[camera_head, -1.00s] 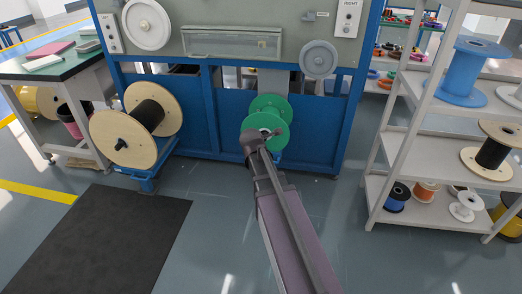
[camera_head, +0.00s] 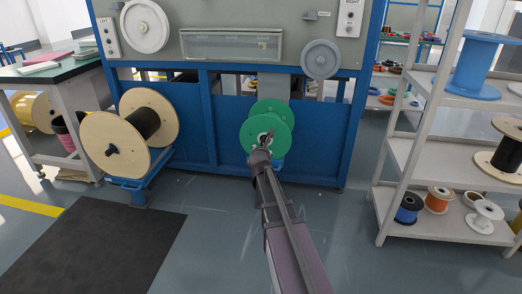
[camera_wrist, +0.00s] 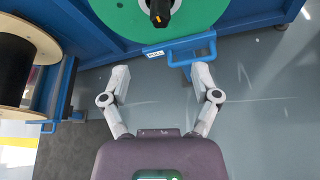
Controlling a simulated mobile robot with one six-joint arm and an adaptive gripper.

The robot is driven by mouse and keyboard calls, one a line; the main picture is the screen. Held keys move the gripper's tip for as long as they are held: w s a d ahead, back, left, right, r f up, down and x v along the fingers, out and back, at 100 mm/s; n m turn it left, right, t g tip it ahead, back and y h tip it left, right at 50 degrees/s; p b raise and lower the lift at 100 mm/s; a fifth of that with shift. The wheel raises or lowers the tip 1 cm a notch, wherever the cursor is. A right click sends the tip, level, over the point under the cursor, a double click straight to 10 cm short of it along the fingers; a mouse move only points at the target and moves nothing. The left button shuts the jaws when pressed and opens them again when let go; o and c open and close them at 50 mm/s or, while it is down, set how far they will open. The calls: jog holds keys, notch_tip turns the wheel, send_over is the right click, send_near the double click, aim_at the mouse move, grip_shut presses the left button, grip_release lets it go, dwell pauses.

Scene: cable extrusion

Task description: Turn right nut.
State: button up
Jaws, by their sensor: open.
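The right nut (camera_wrist: 160,12) is a black knob with a small orange mark, at the hub of the green spool (camera_wrist: 120,15) at the top edge of the wrist view. It is partly cut off there. In the head view the green spool (camera_head: 258,130) stands low on the machine, and my gripper (camera_head: 268,141) overlaps its hub, so the nut cannot be made out clearly. In the wrist view my gripper (camera_wrist: 160,78) is open and empty, its two grey fingers spread wide below the nut. I see no contact with the nut.
A blue pull handle (camera_wrist: 190,45) sits just below the green spool, close to the fingertips. A wooden reel (camera_head: 98,140) with black cable stands at left on a blue stand. A white shelf (camera_head: 400,215) with spools stands at right. Grey floor is clear between.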

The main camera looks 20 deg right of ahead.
aim_at(263, 144)
dwell(0.4)
jog(key=b+x, duration=0.5)
jog(key=x, duration=0.9)
jog(key=shift+s, duration=0.1)
grip_shut()
jog(key=shift+a, duration=0.35)
jog(key=shift+d, duration=0.25)
